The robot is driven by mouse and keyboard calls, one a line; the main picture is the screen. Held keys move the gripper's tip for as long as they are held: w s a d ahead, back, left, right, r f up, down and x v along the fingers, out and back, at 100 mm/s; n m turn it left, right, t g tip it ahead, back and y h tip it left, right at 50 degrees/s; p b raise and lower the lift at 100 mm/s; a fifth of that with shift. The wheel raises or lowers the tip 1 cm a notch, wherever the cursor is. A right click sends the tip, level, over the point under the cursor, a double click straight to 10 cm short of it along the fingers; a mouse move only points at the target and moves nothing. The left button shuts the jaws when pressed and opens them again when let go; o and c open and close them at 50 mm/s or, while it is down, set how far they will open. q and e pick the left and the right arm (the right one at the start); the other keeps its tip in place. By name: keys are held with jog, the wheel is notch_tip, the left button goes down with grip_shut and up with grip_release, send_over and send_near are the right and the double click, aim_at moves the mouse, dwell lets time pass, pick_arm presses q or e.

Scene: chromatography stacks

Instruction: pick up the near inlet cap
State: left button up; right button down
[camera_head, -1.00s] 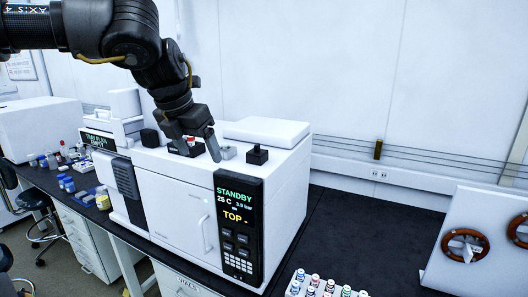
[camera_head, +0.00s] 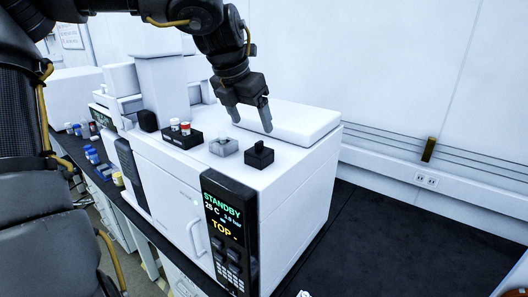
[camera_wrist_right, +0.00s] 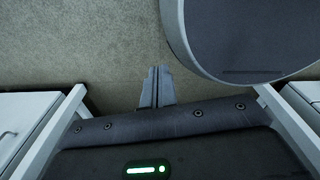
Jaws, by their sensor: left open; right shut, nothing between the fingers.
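On top of the white instrument (camera_head: 180,205), a black square block with a small knob (camera_head: 259,155) and a grey block with a small knob on top (camera_head: 223,147) stand side by side. They look like the inlets with their caps. I cannot tell for certain which is the near one; the black block is closer to the display corner. My left gripper (camera_head: 251,125) points down, open and empty, appearing just behind and above the two blocks, its fingers apart from both. My right gripper (camera_wrist_right: 156,87) is shut and empty over the floor in the right wrist view.
A small black rack (camera_head: 181,138) with red- and white-capped vials stands left of the grey block. A raised white lid (camera_head: 300,122) lies behind the left gripper. The dark bench (camera_head: 400,240) right of the instrument is mostly clear. A round grey shape (camera_wrist_right: 240,35) shows in the right wrist view.

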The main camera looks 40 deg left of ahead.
aim_at(258, 142)
pick_arm(q)
jog(key=x, duration=0.2)
jog(key=shift+f+p, duration=0.3)
jog(key=shift+f, duration=0.05)
jog(key=x, duration=0.3)
jog(key=shift+w+a+r, duration=0.1)
jog(key=shift+w+a, duration=0.05)
jog(key=shift+w, duration=0.15)
jog(key=shift+s, duration=0.1)
jog(key=shift+p, duration=0.4)
jog(key=p+x, duration=0.2)
jog(key=x, duration=0.2)
jog(key=shift+f, duration=0.25)
jog(key=shift+f+p, duration=0.25)
jog(key=shift+p, duration=0.05)
pick_arm(e)
notch_tip(258, 142, up, 4)
jog(key=shift+w+a+r, duration=0.1)
jog(key=shift+a, duration=0.05)
pick_arm(q)
jog(key=shift+c, duration=0.3)
jog(key=c, duration=1)
pick_arm(e)
jog(key=shift+w+d, duration=0.1)
jog(key=shift+d, duration=0.1)
